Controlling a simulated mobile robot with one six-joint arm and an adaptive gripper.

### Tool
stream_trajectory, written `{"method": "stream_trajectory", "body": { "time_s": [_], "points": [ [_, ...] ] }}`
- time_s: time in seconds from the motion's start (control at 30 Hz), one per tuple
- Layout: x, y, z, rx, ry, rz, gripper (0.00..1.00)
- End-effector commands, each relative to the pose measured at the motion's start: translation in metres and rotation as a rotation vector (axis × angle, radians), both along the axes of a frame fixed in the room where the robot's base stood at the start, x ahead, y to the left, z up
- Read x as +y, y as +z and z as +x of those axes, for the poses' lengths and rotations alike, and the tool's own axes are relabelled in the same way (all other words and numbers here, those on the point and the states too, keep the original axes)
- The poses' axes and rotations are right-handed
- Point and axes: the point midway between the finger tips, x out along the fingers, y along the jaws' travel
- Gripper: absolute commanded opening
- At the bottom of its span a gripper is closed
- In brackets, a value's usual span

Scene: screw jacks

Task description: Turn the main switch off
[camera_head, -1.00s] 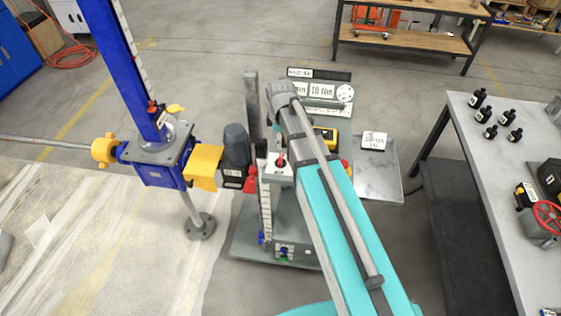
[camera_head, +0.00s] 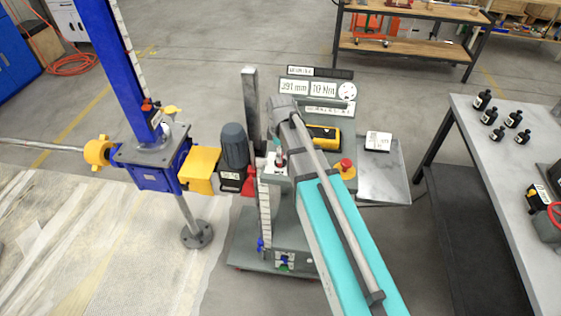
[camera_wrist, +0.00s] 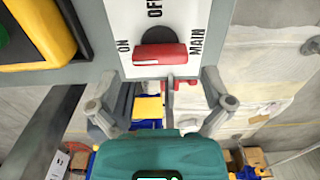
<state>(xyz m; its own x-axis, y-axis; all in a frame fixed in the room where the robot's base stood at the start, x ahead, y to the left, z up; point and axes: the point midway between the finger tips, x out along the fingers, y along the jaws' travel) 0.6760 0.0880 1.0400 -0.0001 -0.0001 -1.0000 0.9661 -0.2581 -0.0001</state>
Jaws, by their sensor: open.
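The main switch (camera_wrist: 160,54) is a red bar handle on a dark round base on a white plate (camera_wrist: 190,15). In the wrist view the handle lies crosswise, with ON at its left end, OFF above it and MAIN at its right. My gripper (camera_wrist: 161,103) is open, with one finger to each side below the handle. The handle sits ahead of the gap, and the fingers appear apart from it. In the head view the red switch (camera_head: 279,160) shows on the console beside my arm, and my gripper is mostly hidden there.
A yellow-and-black box (camera_head: 324,137) and a red mushroom button (camera_head: 345,168) are right of the switch. Displays (camera_head: 308,88) stand behind. A blue screw jack with yellow coupling (camera_head: 203,168) and grey motor (camera_head: 234,146) are to the left. A bench (camera_head: 510,190) is at right.

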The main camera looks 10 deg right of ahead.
Motion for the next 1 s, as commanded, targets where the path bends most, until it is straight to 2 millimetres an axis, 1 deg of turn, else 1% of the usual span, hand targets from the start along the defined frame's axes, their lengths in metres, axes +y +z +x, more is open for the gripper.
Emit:
{"method": "stream_trajectory", "body": {
  "time_s": [0.03,0.3,0.47,0.83,0.97,1.0],
  "points": [
    [0.000,-0.008,0.000,0.000,0.000,0.000,1.00],
    [0.000,-0.023,0.000,0.000,0.000,0.000,1.00],
    [0.000,-0.026,0.000,0.000,0.000,0.000,1.00],
    [0.000,-0.026,0.000,0.000,0.000,0.000,1.00],
    [0.000,-0.026,0.000,0.000,0.000,0.000,0.76],
    [0.000,-0.026,0.000,0.000,0.000,0.000,0.68]
  ]
}}
